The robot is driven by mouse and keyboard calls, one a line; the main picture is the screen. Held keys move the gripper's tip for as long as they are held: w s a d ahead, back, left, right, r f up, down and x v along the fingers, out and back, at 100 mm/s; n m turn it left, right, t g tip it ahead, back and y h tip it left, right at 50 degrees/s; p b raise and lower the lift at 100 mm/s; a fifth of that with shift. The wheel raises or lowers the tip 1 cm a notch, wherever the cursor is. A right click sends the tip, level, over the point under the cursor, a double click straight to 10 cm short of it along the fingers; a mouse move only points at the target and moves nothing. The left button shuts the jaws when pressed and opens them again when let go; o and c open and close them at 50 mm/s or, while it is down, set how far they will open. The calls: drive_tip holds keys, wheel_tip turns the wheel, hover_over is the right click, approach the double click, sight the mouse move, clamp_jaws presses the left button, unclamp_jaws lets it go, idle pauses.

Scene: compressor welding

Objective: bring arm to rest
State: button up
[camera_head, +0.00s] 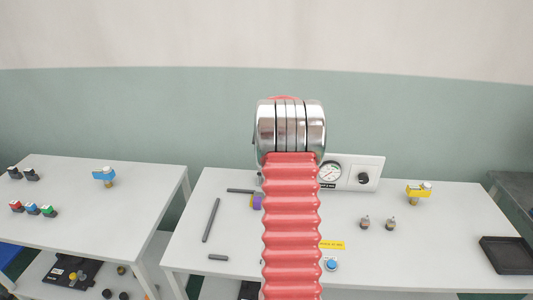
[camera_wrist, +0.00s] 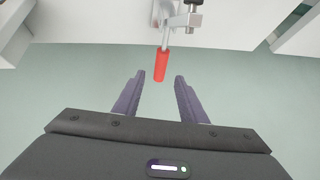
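My gripper (camera_wrist: 159,76) shows in the wrist view with its two dark purple fingers spread apart and nothing held between them. A red handle (camera_wrist: 161,65) on a metal clamp-like part (camera_wrist: 190,18) appears just past the fingertips, in line with the gap. A space shows on each side of the handle; its distance from the fingers is hard to tell. In the head view my arm, with its red ribbed sleeve and shiny metal joint, rises in the middle and hides my gripper.
The right table (camera_head: 430,250) carries a gauge panel (camera_head: 350,172), grey rods (camera_head: 211,220), a yellow valve-like part (camera_head: 418,191) and a black tray (camera_head: 508,255). The left table (camera_head: 70,215) holds several small coloured parts and a blue valve-like part (camera_head: 104,176). A gap separates the tables.

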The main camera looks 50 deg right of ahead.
idle(0.7)
drive_tip(key=a+r+n+y, duration=0.15)
drive_tip(key=a+r, duration=0.35)
drive_tip(key=a, duration=0.6)
drive_tip(key=a+r+n, duration=0.2)
drive_tip(key=a+r, duration=0.3)
drive_tip(key=a, duration=0.6)
drive_tip(key=a+r+n+y, duration=0.15)
drive_tip(key=a+r, duration=0.45)
drive_tip(key=a, duration=0.6)
drive_tip(key=s+a+f+n+y, duration=0.1)
drive_tip(key=s+a+n, duration=0.5)
drive_tip(key=s+a, duration=1.7)
drive_tip(key=shift+a+n, duration=0.4)
drive_tip(key=shift+a, duration=0.5)
